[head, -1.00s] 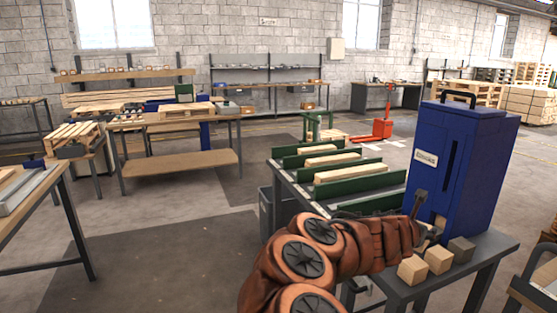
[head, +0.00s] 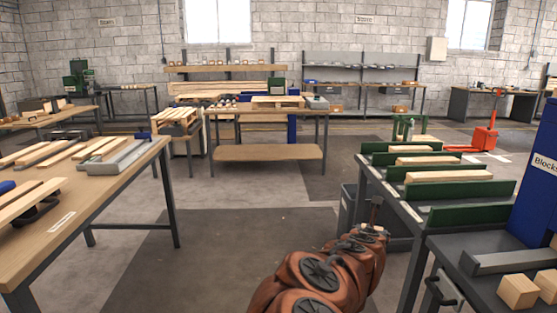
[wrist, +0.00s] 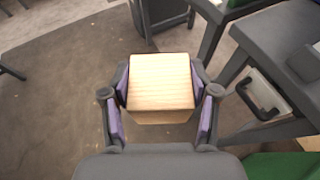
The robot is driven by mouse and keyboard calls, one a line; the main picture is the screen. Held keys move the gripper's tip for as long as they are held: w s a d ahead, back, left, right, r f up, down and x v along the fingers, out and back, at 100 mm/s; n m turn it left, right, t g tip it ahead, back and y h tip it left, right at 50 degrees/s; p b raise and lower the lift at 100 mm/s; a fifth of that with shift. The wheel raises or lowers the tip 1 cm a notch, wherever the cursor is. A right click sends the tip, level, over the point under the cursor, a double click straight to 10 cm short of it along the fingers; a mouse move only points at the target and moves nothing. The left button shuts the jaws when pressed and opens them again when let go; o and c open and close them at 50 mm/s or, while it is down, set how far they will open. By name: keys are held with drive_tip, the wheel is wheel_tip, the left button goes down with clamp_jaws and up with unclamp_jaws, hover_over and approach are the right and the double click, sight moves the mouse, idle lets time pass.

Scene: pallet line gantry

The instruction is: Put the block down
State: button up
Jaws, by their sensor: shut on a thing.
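In the wrist view a light wooden block (wrist: 160,82) sits between the purple-padded fingers of my gripper (wrist: 160,105). My gripper is shut on it and holds it above the dark floor mat. In the head view my arm reaches forward at the lower middle, left of the bench with green dividers, and hides the block. Two more wooden blocks (head: 518,291) (head: 546,284) stand on the grey bench at the lower right, beside the blue block dispenser (head: 541,172).
A grey bench (head: 405,214) with green dividers and wooden pieces stands to the right. A wooden workbench (head: 128,180) with planks and a metal jig is at the left. Another table (head: 268,112) with a pallet stands behind. The dark floor mat (head: 220,255) between them is clear.

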drive_tip(key=a+n+y, duration=0.1)
drive_tip(key=a, duration=0.6)
wheel_tip(320, 180, up, 16)
drive_tip(key=p, duration=1.5)
drive_tip(key=shift+w+d+f+t+p, duration=0.2)
drive_tip(key=shift+w+t+p, duration=0.1)
drive_tip(key=shift+w+p, duration=0.1)
drive_tip(key=shift+s+f, duration=0.1)
